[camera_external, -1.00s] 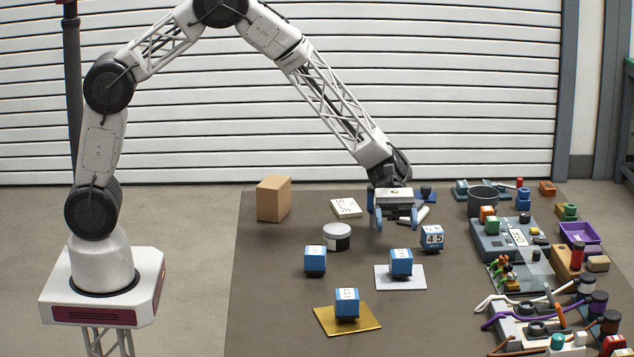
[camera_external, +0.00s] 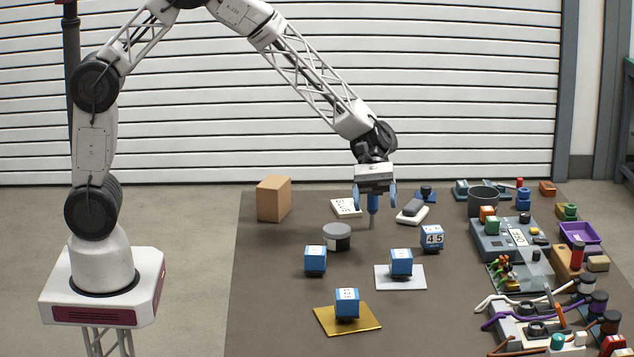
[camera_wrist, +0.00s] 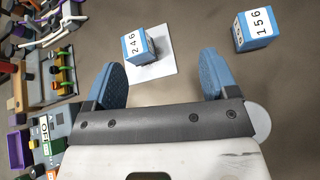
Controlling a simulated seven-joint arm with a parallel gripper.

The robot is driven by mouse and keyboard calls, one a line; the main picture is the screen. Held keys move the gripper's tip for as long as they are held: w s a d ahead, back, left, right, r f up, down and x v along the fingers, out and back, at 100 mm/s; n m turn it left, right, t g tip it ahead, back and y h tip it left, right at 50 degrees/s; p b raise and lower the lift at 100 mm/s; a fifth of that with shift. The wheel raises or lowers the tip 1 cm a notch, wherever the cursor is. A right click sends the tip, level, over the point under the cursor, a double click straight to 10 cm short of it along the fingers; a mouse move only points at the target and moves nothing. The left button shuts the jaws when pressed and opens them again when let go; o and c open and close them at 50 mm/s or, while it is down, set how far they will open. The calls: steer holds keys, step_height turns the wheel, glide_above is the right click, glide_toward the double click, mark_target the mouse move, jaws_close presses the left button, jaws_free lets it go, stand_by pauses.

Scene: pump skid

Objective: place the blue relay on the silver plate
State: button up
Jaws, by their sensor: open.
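Several blue relays with white number labels stand on the table. One relay (camera_external: 401,262) is on the silver plate (camera_external: 415,284); it also shows in the wrist view (camera_wrist: 138,46), labelled 246, on the pale plate (camera_wrist: 165,68). Another relay (camera_external: 347,303) is on the gold plate (camera_external: 366,325). One relay (camera_external: 315,260) stands on bare table at left, and one relay (camera_external: 432,238) marked 45 stands at right. A relay marked 156 (camera_wrist: 252,32) shows in the wrist view. My gripper (camera_external: 374,199) is open and empty above the table, behind the silver plate.
A round jar (camera_external: 337,237) stands left of my gripper. A cardboard box (camera_external: 273,199), a white numbered card (camera_external: 346,208) and a grey-topped block (camera_external: 412,210) are farther back. Cluttered equipment (camera_external: 505,240) fills the right side. A blue piece with a grey tip (camera_external: 372,222) shows under my gripper, unclear.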

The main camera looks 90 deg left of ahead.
steer(key=s+a+r+m+y, duration=0.1)
steer(key=s+r+m+y, duration=0.25)
steer(key=s+r, duration=0.6)
steer(key=s+a+r+m+t+y, duration=0.1)
steer(key=s+a+r+m+y, duration=0.1)
steer(key=s, duration=0.9)
steer(key=s+a+r+m+t+y, duration=0.1)
steer(key=s+a+r+m+y, duration=0.2)
steer(key=s+m, duration=0.3)
steer(key=s+a+r+m+t+y, duration=0.1)
steer(key=s+a+r+m+y, duration=0.1)
steer(key=s, duration=1.4)
steer(key=shift+s+a+r+m+y, duration=0.15)
steer(key=shift+s+a+m+y, duration=0.1)
steer(key=shift+a+m+y, duration=0.6)
